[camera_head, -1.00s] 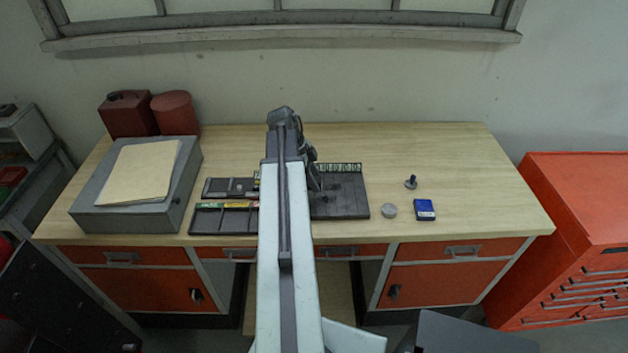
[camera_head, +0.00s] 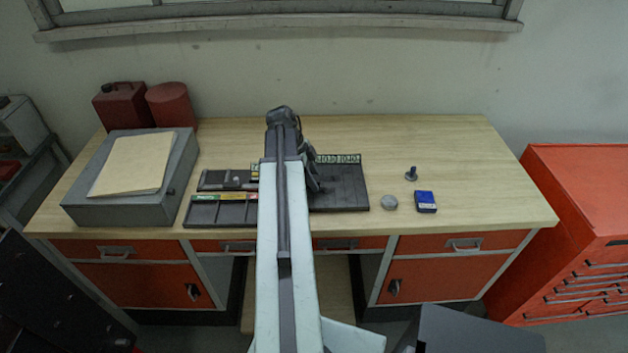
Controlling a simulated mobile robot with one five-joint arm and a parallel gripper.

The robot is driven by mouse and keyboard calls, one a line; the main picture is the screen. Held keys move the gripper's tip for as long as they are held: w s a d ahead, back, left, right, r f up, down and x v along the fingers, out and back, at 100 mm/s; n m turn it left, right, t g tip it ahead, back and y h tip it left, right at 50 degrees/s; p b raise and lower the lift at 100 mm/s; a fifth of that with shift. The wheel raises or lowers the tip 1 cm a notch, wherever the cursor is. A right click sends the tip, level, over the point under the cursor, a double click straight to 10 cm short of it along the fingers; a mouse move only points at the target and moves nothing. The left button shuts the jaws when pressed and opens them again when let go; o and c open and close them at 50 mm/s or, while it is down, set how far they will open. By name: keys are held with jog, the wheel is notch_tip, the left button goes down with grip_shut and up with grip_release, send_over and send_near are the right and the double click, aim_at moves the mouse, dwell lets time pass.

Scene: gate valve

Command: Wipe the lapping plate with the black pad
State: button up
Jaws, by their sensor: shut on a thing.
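My gripper (camera_head: 312,178) is the dark end below my arm's wrist, mostly hidden by the arm. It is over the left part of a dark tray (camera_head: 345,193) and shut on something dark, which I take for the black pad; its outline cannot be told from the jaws. A grey block (camera_head: 120,209) with a flat beige sheet or plate (camera_head: 133,165) on top stands at the left of the bench. It is the likeliest lapping plate, but I cannot be sure. My gripper is well to the right of it.
Dark compartment trays (camera_head: 222,212) lie left of my arm. A grey disc (camera_head: 390,203), a blue box (camera_head: 425,202) and a dark stamp-like piece (camera_head: 411,173) stand to the right. Red cans (camera_head: 172,105) stand behind the grey block. The bench's right side (camera_head: 475,160) is mostly clear.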

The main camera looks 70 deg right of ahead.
jog(key=shift+f+b, duration=0.95)
jog(key=shift+f, duration=0.05)
jog(key=shift+r, duration=0.1)
